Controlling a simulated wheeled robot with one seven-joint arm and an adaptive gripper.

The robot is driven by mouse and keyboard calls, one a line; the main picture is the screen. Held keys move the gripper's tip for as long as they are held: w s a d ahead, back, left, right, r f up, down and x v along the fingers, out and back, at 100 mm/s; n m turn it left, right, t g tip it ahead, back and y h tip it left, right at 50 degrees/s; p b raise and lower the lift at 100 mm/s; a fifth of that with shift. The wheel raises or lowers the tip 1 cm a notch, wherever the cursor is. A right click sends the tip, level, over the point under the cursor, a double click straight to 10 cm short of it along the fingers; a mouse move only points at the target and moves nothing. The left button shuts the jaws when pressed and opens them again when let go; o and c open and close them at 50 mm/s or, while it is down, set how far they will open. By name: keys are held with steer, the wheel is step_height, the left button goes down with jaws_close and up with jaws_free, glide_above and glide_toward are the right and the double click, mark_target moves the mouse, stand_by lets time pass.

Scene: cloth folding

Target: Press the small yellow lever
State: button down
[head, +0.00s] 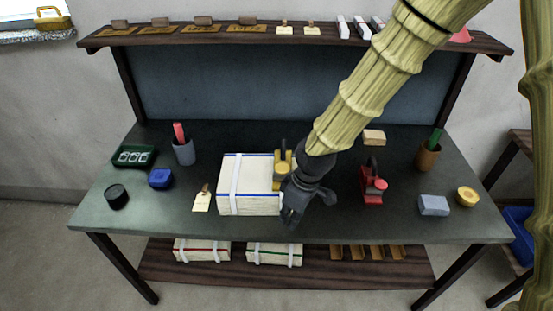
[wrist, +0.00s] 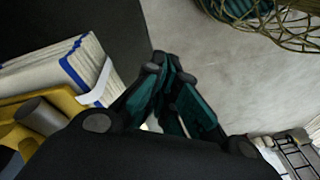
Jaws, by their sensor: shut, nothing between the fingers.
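A small yellow device (head: 283,169) with a dark upright handle stands at the right end of a white cloth-like stack with blue edges (head: 236,172). It is partly hidden by my gripper. In the wrist view, yellow parts with a grey cylinder (wrist: 42,115) show at the lower left, beside the blue-edged stack (wrist: 75,65). I cannot tell which part is the lever. My gripper (head: 290,218) is shut and empty, pointing down in front of and just right of the yellow device. Its closed fingertips (wrist: 160,62) show in the wrist view, apart from the stack.
A red device (head: 373,185) stands to the right on the dark table (head: 330,222). A grey block (head: 433,205), a yellow roll (head: 466,196) and a brown cup (head: 428,158) are farther right.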

steer(key=s+d+f+m, duration=0.4)
steer(key=s+f, duration=0.2)
steer(key=f, duration=0.3)
steer(key=s+d+f+m, duration=0.3)
steer(key=s+d+f, duration=0.25)
steer(key=f, duration=0.35)
steer(key=s+d+f+m+h, duration=0.1)
steer(key=s+d+f+m, duration=0.1)
steer(key=s+d+f, duration=0.2)
steer(key=s+d+f+m+h, duration=0.1)
steer(key=s+d+f+m, duration=0.2)
steer(key=s+d, duration=0.4)
steer(key=shift+s+d+f+m+h, duration=0.3)
steer(key=shift+s+f, duration=0.5)
steer(key=shift+s, duration=0.35)
